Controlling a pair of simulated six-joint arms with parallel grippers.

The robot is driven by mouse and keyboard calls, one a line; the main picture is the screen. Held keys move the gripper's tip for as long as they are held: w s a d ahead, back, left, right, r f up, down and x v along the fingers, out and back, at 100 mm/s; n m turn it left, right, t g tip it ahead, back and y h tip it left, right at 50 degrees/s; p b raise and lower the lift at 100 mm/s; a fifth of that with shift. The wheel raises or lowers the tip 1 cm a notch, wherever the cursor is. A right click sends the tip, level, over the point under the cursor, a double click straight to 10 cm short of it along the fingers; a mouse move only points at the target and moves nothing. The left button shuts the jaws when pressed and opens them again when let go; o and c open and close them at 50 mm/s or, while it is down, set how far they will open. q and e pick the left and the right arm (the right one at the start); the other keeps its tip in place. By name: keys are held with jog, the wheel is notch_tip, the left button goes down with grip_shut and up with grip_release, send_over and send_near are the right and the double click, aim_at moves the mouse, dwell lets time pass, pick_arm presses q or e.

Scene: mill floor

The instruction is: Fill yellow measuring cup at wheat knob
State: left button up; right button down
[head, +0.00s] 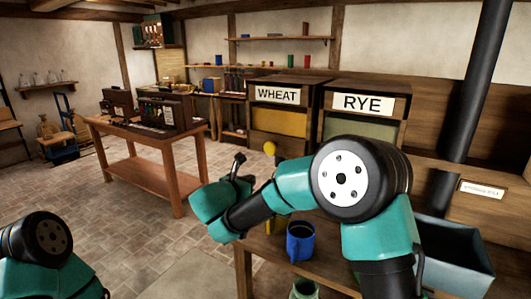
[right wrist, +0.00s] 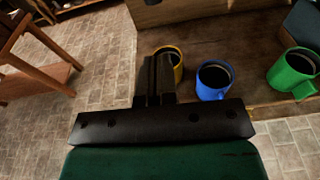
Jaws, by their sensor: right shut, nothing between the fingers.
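The yellow measuring cup (right wrist: 176,60) stands on the wooden bench in the right wrist view, partly covered by my fingers. In the head view only a sliver of yellow shows behind my right arm. My right gripper (head: 239,160) is shut and empty, raised above the bench's left end. Its closed fingers (right wrist: 153,78) overlap the cup's left side in the wrist view; I cannot tell that they touch. A yellow round knob (head: 270,147) shows below the bin labelled WHEAT (head: 278,94). My left arm shows at lower left, its gripper out of frame.
A blue mug (head: 300,241) and a green mug (right wrist: 293,72) stand on the bench to the right of the yellow cup. The RYE bin (head: 363,103) is right of the wheat bin. A blue-grey open box (head: 454,262) is at the right. A wooden table (head: 140,140) stands at left.

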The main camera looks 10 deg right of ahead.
aim_at(269, 148)
jog(key=shift+t+h, duration=0.6)
jog(key=shift+t, duration=0.3)
jog(key=r, duration=0.2)
jog(key=a+r, duration=0.2)
jog(key=r, duration=0.1)
jog(key=shift+s+r, duration=0.25)
jog(key=shift+r, duration=0.05)
jog(key=x, duration=1.4)
jog(key=shift+w+d, duration=0.1)
jog(key=x, duration=0.2)
jog(key=shift+w+d, duration=0.45)
jog(key=shift+d+r, duration=0.1)
jog(key=shift+d, duration=0.1)
dwell(4.0)
